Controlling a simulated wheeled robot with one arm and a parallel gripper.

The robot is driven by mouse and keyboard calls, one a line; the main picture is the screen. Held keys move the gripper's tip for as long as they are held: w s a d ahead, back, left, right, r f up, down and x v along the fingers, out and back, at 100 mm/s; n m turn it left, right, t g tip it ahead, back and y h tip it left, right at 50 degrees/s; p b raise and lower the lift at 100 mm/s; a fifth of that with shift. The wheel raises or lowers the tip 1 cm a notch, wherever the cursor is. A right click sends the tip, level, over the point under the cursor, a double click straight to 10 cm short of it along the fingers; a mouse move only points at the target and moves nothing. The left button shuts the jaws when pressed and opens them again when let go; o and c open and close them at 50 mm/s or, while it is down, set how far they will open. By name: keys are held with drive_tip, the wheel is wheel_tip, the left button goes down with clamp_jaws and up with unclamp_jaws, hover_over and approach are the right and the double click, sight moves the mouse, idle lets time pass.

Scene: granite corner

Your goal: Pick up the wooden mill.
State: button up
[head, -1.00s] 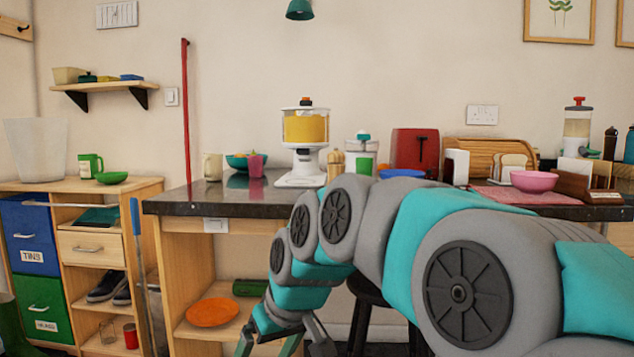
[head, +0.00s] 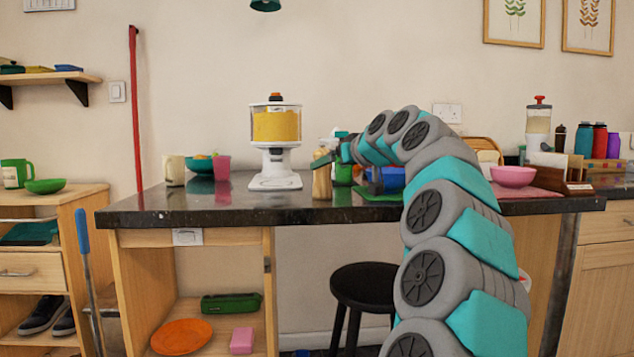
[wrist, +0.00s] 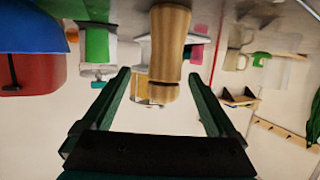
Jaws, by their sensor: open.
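The pale wooden mill (head: 322,183) stands upright on the dark granite counter (head: 225,214), right of the white dispenser. My gripper (head: 324,160) is at the mill's upper part in the head view, and the arm comes in from the right. In the wrist view, which is upside down, the mill (wrist: 169,50) shows large in the middle, its top reaching in between the fingertips of my open gripper (wrist: 158,74). A gap shows on each side of it. I cannot tell how deep the mill is between the fingers. The gripper holds nothing.
The white dispenser (head: 275,160) with yellow contents stands close left of the mill. A green and white canister (wrist: 97,45), a blue bowl (wrist: 30,25) and a red toaster (wrist: 30,74) are on the other side. A pink cup (head: 222,167) stands farther left.

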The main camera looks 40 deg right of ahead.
drive_tip(key=shift+a+p+x, duration=0.15)
drive_tip(key=shift+x, duration=1.7)
drive_tip(key=shift+a+p+x, duration=0.15)
drive_tip(key=shift+a+x, duration=0.05)
drive_tip(key=shift+x, duration=1.6)
clamp_jaws()
